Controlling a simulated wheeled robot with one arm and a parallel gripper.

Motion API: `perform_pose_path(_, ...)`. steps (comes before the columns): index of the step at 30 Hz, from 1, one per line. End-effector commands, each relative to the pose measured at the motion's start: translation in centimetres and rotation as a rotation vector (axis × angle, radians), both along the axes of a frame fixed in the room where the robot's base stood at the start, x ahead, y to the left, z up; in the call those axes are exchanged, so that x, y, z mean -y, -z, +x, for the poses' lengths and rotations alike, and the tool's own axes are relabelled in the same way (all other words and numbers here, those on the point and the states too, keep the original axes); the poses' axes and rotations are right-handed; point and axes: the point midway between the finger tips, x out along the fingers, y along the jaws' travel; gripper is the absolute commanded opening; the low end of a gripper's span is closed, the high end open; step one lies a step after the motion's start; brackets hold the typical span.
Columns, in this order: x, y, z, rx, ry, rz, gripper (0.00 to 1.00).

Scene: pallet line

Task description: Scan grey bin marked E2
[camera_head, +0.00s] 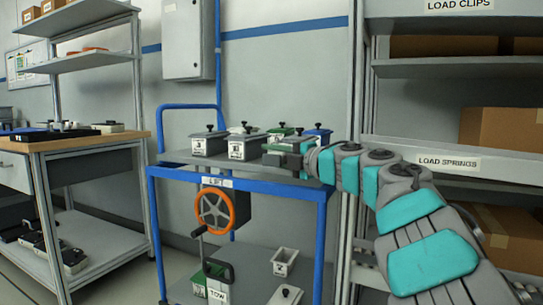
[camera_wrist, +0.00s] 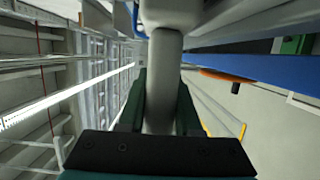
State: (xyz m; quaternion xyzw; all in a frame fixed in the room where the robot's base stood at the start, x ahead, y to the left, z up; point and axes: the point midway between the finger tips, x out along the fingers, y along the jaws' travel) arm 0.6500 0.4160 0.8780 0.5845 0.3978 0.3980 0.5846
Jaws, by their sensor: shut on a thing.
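My gripper (camera_head: 296,157) is beside the right end of the blue cart's top shelf. In the wrist view its dark green fingers (camera_wrist: 161,105) are shut on a pale grey upright thing with a wider head (camera_wrist: 163,60), like a handle; I cannot tell for sure that it is a scanner. Two grey lidded bins with white labels, a left one (camera_head: 208,145) and a right one (camera_head: 245,149), stand on the cart's top. Their label marks are too small to read, so I cannot tell which is E2. My gripper partly hides the cart's right end.
Green (camera_head: 281,133) and blue (camera_head: 318,133) lidded bins stand behind on the cart (camera_head: 237,178). Its orange handwheel (camera_head: 215,210) faces forward. Shelving with a "LOAD SPRINGS" label (camera_head: 448,162) is at right, a workbench (camera_head: 95,143) at left.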

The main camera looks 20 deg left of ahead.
Motion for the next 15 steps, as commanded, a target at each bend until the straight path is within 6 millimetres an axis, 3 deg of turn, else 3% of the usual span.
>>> perform_pose_path(9, 0.1, 0.0, 0.0, 0.0, 0.002, 0.001, 0.0)
perform_pose_path(15, 0.0, 0.1, -1.2, 0.001, 0.003, -0.002, 0.0)
